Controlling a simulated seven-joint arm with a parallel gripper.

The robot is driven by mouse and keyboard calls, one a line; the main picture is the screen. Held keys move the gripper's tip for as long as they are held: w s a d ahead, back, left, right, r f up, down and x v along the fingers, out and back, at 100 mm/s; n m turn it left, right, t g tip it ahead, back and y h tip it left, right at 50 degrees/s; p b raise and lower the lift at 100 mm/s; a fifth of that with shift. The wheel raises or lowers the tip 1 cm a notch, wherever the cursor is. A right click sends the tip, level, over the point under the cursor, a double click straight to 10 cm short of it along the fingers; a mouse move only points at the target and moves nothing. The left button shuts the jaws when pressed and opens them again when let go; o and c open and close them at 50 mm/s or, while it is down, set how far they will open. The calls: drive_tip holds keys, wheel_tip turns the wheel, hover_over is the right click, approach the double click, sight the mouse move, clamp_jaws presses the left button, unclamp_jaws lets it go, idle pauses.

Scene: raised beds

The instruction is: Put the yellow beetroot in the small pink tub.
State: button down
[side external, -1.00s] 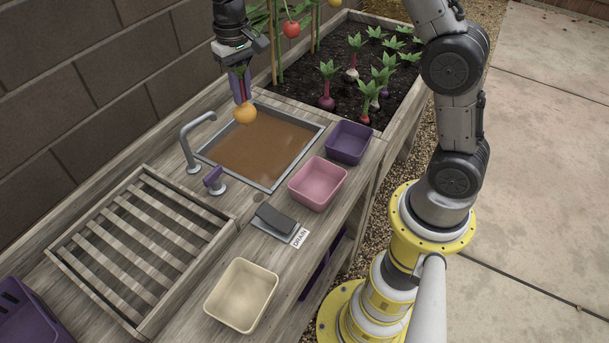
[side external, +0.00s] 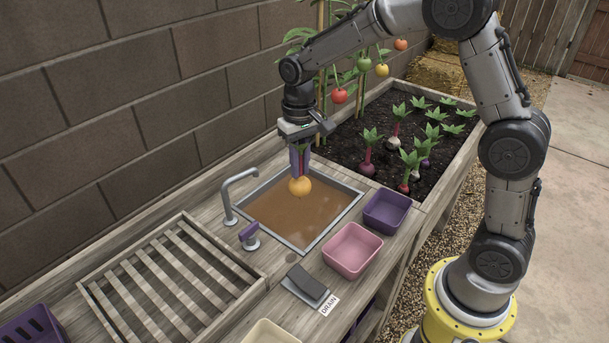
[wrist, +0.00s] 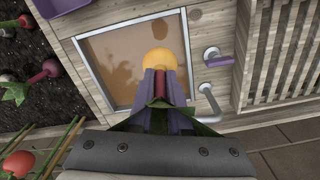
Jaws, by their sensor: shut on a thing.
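The yellow beetroot (side external: 300,187) hangs root-down below my gripper (side external: 300,158), over the brown water of the sink (side external: 350,213). My gripper is shut on its stems and leaves. In the wrist view the beetroot (wrist: 160,60) shows beyond the purple fingers (wrist: 161,90), with green leaves by the palm. From the side I cannot tell whether its bottom touches the water. The small pink tub (side external: 352,250) stands empty on the wooden counter, right of and nearer than the sink.
A purple tub (side external: 386,211) stands beside the pink one, and a cream tub (side external: 270,333) is at the front edge. The faucet (side external: 228,196) rises left of the sink. A slatted rack (side external: 172,280) lies left. Planted beets (side external: 367,168) and tomatoes (side external: 340,96) are behind.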

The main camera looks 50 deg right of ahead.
drive_tip(key=s+r, duration=0.1)
drive_tip(key=s, duration=1.5)
wheel_tip(320, 180, down, 7)
drive_tip(key=shift+a, duration=0.25)
drive_tip(key=shift+r, duration=0.1)
drive_tip(key=c, duration=0.8)
unclamp_jaws()
drive_tip(key=shift+o, duration=0.2)
drive_tip(key=shift+r, duration=0.1)
wheel_tip(320, 180, up, 9)
drive_tip(key=shift+r, duration=0.2)
